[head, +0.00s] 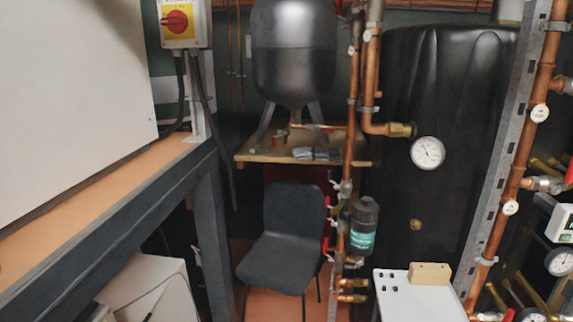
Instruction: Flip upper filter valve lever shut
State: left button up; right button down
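The filter is a dark canister (365,213) with a teal label, standing beside the copper pipes in the lower middle of the head view. Small red valve levers show on the pipe to its left: an upper red lever (328,199) and a lower red lever (325,243). Both look close to upright, but they are small and partly lost against the pipework, so their exact setting is hard to tell. Neither of my grippers is in view, and nothing touches the filter or the levers.
A grey chair (280,238) stands just left of the filter. A wooden shelf (262,152) carries a dark tank (293,50) above it. A white flat-topped unit (408,300) with a wooden block (430,274) stands in front at right. A bench (110,195) runs along the left.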

aim_at(331, 178)
jog(key=i+l+u, duration=0.9)
